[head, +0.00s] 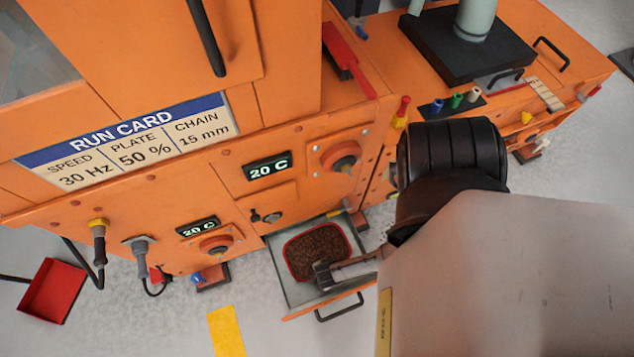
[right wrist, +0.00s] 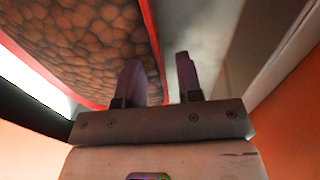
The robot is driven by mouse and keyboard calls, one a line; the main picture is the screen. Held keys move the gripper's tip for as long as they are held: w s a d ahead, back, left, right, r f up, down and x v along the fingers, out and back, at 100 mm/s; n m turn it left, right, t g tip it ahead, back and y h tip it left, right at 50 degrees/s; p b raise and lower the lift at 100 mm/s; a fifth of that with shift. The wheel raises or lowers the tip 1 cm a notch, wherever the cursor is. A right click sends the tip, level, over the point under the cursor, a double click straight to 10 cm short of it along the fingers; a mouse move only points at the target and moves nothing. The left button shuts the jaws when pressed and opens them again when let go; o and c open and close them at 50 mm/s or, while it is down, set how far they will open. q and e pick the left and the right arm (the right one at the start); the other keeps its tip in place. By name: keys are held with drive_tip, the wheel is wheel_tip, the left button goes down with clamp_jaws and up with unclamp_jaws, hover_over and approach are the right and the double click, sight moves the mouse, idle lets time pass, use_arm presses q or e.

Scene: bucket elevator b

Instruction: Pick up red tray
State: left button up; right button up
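A red tray (head: 288,262) with a thin rim holds brown granular material and sits in an open drawer (head: 302,291) low on the orange machine. My right gripper (head: 322,274) is at the tray's lower right edge. In the right wrist view, the two fingers of my right gripper (right wrist: 157,62) stand apart, with the red rim (right wrist: 153,42) passing between them and a gap visible beside it. The left finger overlaps the brown contents; the right finger is outside the rim. My left gripper is not in view.
The drawer's black handle (head: 339,307) is at its front. A red scoop-like pan (head: 52,290) is at the lower left. The orange machine (head: 150,200) rises behind the drawer. A yellow strip (head: 226,331) lies on the open grey floor.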

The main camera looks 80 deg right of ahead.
drive_tip(key=f, duration=0.1)
drive_tip(key=f+b, duration=0.2)
drive_tip(key=shift+w+d+f, duration=0.1)
drive_tip(key=shift+d+f, duration=0.1)
drive_tip(key=shift+d, duration=0.1)
drive_tip(key=shift+c, duration=0.4)
clamp_jaws()
drive_tip(key=shift+r, duration=0.1)
